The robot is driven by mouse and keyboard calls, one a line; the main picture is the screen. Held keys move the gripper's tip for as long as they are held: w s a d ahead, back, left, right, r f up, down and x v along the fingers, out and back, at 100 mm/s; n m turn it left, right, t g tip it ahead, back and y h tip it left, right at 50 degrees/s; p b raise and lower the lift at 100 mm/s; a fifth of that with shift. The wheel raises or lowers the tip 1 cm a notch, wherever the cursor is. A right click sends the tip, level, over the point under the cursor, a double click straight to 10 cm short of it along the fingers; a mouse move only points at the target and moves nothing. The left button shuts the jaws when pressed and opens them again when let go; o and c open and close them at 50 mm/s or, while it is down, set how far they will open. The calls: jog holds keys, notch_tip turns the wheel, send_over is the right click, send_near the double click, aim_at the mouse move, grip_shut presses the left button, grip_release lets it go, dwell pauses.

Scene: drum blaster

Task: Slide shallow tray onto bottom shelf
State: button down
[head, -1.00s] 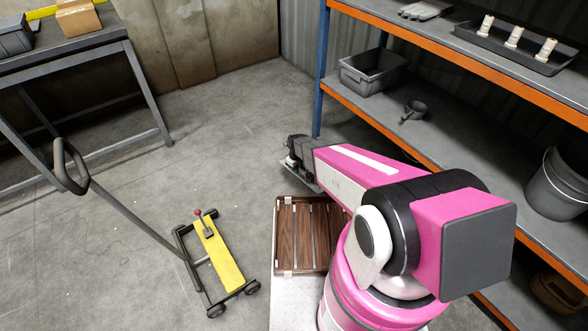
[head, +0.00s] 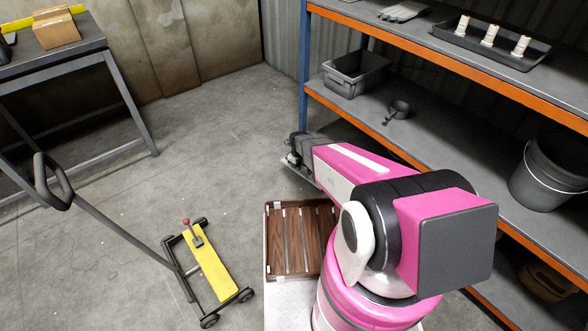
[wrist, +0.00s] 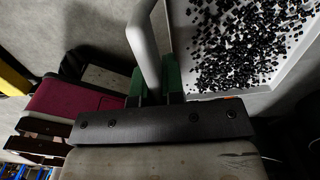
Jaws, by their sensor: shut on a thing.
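The shallow tray (wrist: 285,45) is pale and holds many small black pellets at the upper right of the wrist view. My gripper (wrist: 155,82) has green fingertips shut on a pale rounded bar (wrist: 145,45) that reaches to the tray's edge and looks like its handle. In the head view my gripper (head: 294,152) is at the far end of my pink arm. A thin light edge (head: 302,175), probably the tray, shows below it; the arm hides the rest.
The middle shelf (head: 440,130) holds a grey tub (head: 356,72), a small cup (head: 398,109) and a dark bucket (head: 550,172). A brownish container (head: 547,282) sits low in the rack. A yellow cart (head: 212,262) stands left on open floor. The rack's blue post (head: 304,75) is near my gripper.

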jog(key=shift+w+d+f, duration=0.15)
jog(key=shift+w+d, duration=1.5)
jog(key=shift+d, duration=0.8)
jog(key=shift+w+d+f, duration=0.2)
jog(key=shift+w+d, duration=1.4)
jog(key=shift+d, duration=0.8)
jog(key=shift+w+d+f, duration=0.15)
jog(key=shift+w+d, duration=1.5)
jog(key=shift+d, duration=0.8)
jog(key=shift+w+d+f, duration=0.5)
jog(key=shift+d+f, duration=0.15)
jog(key=shift+d, duration=0.15)
jog(key=shift+w+d+f, duration=0.5)
jog(key=shift+d+f, duration=0.15)
jog(key=shift+d, duration=0.15)
jog(key=c, duration=1.1)
grip_release()
jog(key=shift+c, duration=0.2)
jog(key=shift+f, duration=0.1)
